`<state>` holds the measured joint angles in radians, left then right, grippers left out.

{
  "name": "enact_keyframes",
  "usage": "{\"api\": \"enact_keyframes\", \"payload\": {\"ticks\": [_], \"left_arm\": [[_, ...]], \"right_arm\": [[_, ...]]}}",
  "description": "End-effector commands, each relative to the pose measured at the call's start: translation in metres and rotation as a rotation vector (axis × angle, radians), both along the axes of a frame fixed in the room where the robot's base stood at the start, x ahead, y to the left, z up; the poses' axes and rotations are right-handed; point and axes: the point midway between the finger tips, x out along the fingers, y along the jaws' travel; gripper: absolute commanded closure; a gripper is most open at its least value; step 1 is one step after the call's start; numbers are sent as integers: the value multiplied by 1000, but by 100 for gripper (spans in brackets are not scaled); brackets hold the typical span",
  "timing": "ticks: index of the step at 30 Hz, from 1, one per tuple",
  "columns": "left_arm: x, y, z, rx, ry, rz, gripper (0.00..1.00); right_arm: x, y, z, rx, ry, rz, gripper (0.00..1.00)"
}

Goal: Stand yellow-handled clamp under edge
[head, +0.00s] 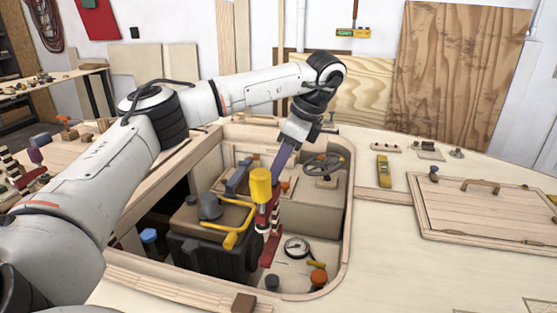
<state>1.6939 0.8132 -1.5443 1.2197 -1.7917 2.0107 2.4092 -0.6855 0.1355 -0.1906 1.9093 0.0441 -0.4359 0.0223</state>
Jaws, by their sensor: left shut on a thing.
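My left arm reaches in from the left and over the open hatch. My left gripper (294,138) points down above the opening and is shut on the clamp, though its fingertips are hard to make out. The yellow-handled clamp (260,186) hangs inside the opening, with its thick yellow handle up and its red part (270,246) below. A bluish bar (282,155) runs between the gripper and the clamp. I cannot tell whether the clamp touches anything below. The hatch edge (350,210) is a pale wooden rim around the opening. My right gripper is not in view.
Inside the opening are a dark engine block (205,250) with a yellow pipe (238,232), a gauge (296,248), an orange knob (318,277) and a handwheel (324,164). A lidded wooden panel (475,212) lies on the deck at right. The deck at lower right is clear.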

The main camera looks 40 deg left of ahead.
Motion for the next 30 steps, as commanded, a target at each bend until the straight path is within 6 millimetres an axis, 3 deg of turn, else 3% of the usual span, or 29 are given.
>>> {"api": "enact_keyframes", "payload": {"ticks": [18,30], "left_arm": [[-1,1,-87,2,2,0,100],[-1,1,-113,1,0,0,100]], "right_arm": [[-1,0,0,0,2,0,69],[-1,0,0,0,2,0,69]]}}
